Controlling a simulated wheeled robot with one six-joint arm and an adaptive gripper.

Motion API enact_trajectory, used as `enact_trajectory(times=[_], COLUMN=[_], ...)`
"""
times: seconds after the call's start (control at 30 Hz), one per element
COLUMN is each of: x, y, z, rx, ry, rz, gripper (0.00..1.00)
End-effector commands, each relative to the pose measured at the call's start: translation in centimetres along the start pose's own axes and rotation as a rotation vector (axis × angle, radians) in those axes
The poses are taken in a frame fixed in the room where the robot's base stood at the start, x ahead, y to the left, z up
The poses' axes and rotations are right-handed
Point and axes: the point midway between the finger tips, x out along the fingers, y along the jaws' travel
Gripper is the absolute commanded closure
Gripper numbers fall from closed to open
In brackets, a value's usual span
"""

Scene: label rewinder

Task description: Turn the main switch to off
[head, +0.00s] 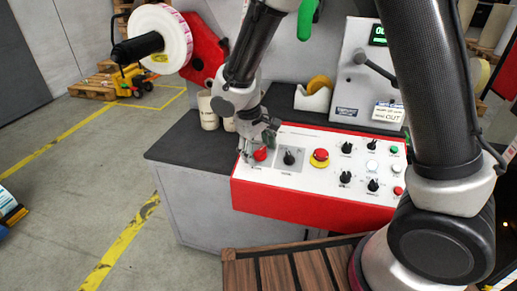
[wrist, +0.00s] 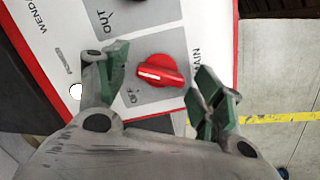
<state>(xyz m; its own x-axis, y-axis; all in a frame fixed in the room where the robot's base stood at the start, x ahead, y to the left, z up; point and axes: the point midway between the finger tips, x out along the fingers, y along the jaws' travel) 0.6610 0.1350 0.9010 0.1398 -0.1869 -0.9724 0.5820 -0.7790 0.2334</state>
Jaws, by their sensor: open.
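The main switch is a red rotary knob (wrist: 162,72) on a grey plate marked MAIN, and its white pointer line lies roughly across the wrist picture. In the head view the red knob (head: 261,154) is at the left end of the control panel, partly hidden by my gripper. My gripper (wrist: 168,85) is open, with one green-padded finger on each side of the knob in the wrist view. No contact between the fingers and the knob can be made out. In the head view my gripper (head: 256,148) reaches down over the panel's left end.
The red-sided control panel (head: 300,200) carries a black selector (head: 289,157), a red emergency stop (head: 320,156) and several small knobs and buttons to the right. Cups (head: 208,110) and a tape dispenser (head: 313,97) stand behind. A label roll (head: 160,38) is at the upper left.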

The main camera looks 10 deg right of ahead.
Motion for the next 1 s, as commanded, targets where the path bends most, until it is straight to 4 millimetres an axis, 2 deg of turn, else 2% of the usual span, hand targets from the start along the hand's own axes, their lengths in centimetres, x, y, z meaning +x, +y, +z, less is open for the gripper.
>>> enact_trajectory(times=[0.2,0.4,0.47,0.77,1.0], x=[0.05,0.03,0.03,0.02,0.02], y=[-0.01,-0.01,-0.01,-0.03,-0.1], z=[0.01,0.01,0.01,0.01,0.03], rx=[0.0,0.0,0.0,-0.024,-0.139], ry=[0.0,0.0,0.0,0.0,0.0], rz=[0.0,0.0,0.0,0.003,0.02], gripper=[0.32,0.69,0.78,0.78,0.78])
